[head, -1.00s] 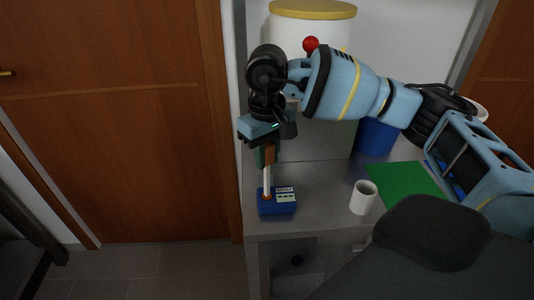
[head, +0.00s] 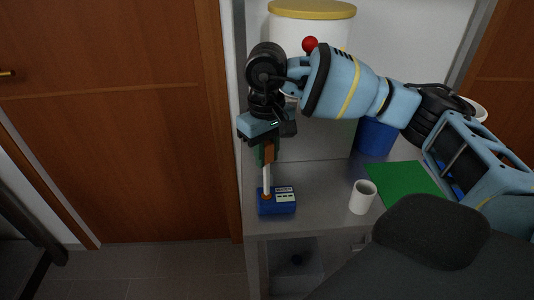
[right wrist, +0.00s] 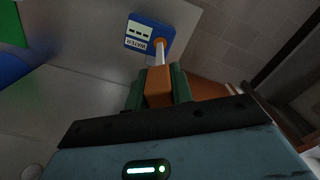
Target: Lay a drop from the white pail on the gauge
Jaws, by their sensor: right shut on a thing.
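My right gripper (head: 267,152) is shut on the orange handle of a dropper (head: 266,179) with a thin white shaft. The shaft points down, nearly upright. Its lower end is at the orange round spot on the gauge (head: 284,208), a blue box with pale label panels; I cannot tell whether it touches. In the right wrist view the handle (right wrist: 159,86) sits between green fingers, and the gauge (right wrist: 136,43) lies beyond the shaft. A white round rim (head: 482,110), perhaps the white pail, shows behind my right arm, mostly hidden. My left gripper is not in view.
A white cup (head: 362,198) and a green mat (head: 404,184) are right of the gauge on the grey bench (head: 318,185). A blue pail (head: 375,138) and a large white tank (head: 340,40) with a yellow lid stand behind. A brown door (head: 110,130) is at left.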

